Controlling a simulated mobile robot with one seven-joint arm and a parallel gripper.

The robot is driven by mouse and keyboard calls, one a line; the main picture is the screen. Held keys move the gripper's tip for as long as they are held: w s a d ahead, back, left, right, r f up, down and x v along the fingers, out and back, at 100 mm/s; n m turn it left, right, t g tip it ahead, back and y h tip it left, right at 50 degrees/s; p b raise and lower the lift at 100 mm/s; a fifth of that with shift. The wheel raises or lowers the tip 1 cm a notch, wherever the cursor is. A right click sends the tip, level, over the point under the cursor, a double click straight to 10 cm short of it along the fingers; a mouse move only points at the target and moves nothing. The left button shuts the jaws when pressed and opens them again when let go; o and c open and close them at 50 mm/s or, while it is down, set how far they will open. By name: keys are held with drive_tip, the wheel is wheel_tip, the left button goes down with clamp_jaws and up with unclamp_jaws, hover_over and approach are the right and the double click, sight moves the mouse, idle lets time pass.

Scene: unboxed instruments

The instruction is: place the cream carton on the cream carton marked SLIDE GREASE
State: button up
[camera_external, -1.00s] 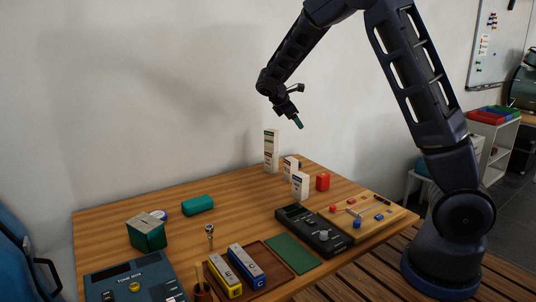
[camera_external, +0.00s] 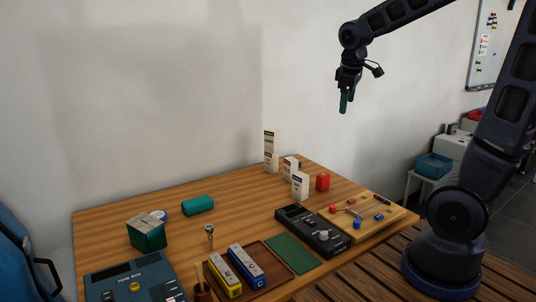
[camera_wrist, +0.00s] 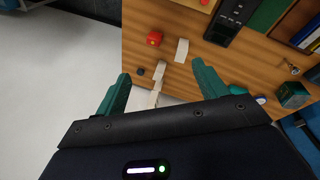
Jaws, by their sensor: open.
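Several cream cartons stand near the back right of the table. At the wall side is a tall cream column that looks like an upper carton (camera_external: 271,141) standing upright on a lower carton (camera_external: 271,163). Two more cream cartons, one behind (camera_external: 289,169) and one in front (camera_external: 300,186), stand separately to its right. Their print is too small to read, so I cannot tell which says SLIDE GREASE. My gripper (camera_external: 345,103) is open and empty, high above and right of the cartons. In the wrist view, cartons show beyond and between the teal fingers (camera_wrist: 160,72).
A red box (camera_external: 323,182) stands right of the cartons. In front are a dark instrument (camera_external: 318,236), a wooden board with small pieces (camera_external: 385,222) and a green mat (camera_external: 292,253). A teal case (camera_external: 197,205) lies left. The air around my gripper is clear.

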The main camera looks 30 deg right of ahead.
drive_tip(key=s+a+m+t+y, duration=0.1)
drive_tip(key=s+a+m, duration=0.1)
drive_tip(key=s, duration=0.7)
drive_tip(key=s+a+r+m+t, duration=0.1)
drive_tip(key=s+a+m, duration=0.1)
drive_tip(key=s, duration=0.7)
drive_tip(key=shift+a+m+y, duration=0.15)
drive_tip(key=shift+m+y, duration=0.25)
drive_tip(key=shift+m, duration=0.4)
